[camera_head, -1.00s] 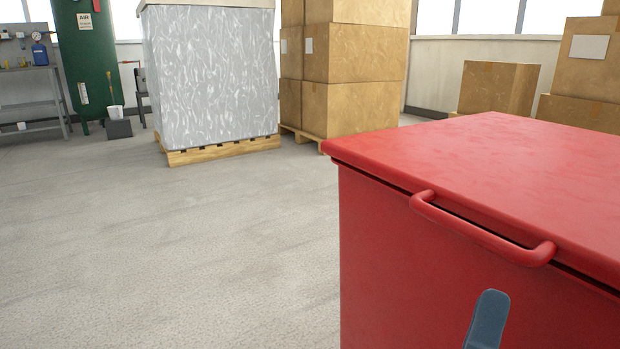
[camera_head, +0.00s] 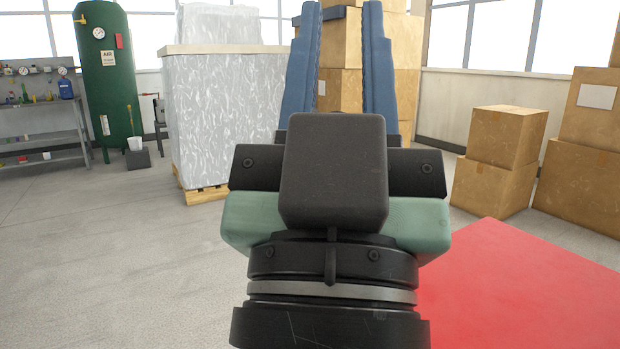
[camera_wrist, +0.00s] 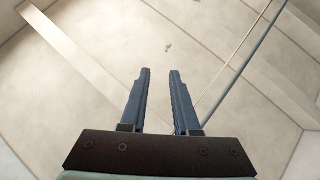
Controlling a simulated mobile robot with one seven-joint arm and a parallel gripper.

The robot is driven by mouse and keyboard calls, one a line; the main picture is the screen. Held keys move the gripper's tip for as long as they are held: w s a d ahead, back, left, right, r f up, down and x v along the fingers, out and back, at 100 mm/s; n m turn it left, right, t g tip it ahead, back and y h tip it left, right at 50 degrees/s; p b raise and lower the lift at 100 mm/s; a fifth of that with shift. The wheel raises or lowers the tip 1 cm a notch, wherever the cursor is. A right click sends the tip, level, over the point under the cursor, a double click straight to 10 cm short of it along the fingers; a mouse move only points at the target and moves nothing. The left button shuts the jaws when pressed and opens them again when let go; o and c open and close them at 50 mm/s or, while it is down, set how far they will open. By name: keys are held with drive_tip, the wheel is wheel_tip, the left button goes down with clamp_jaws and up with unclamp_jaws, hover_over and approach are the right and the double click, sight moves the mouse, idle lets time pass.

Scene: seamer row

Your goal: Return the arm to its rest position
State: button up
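My gripper (camera_head: 341,50) stands upright in the middle of the head view, with its two blue fingers pointing up and a clear gap between them. In the wrist view my gripper (camera_wrist: 159,72) shows the same two fingers apart, with nothing between them. It is open and empty. My dark wrist and hand hide part of the head view's centre.
A red chest lid (camera_head: 520,285) is at the lower right. A wrapped pallet load (camera_head: 225,115) stands left of my gripper, and stacked cartons (camera_head: 405,75) stand behind it. More cartons (camera_head: 500,150) are at right. A green air tank (camera_head: 110,80) and shelf (camera_head: 40,120) are far left. Floor at left is clear.

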wheel_tip(320, 180, up, 41)
drive_tip(key=a+n+y+p, duration=0.1)
drive_tip(key=a+y+p, duration=0.1)
drive_tip(key=p, duration=3.5)
drive_tip(key=shift+s+t+y+p, duration=0.3)
drive_tip(key=shift+s+y+p, duration=0.05)
drive_tip(key=shift+s+y, duration=0.05)
drive_tip(key=shift+d+f, duration=0.15)
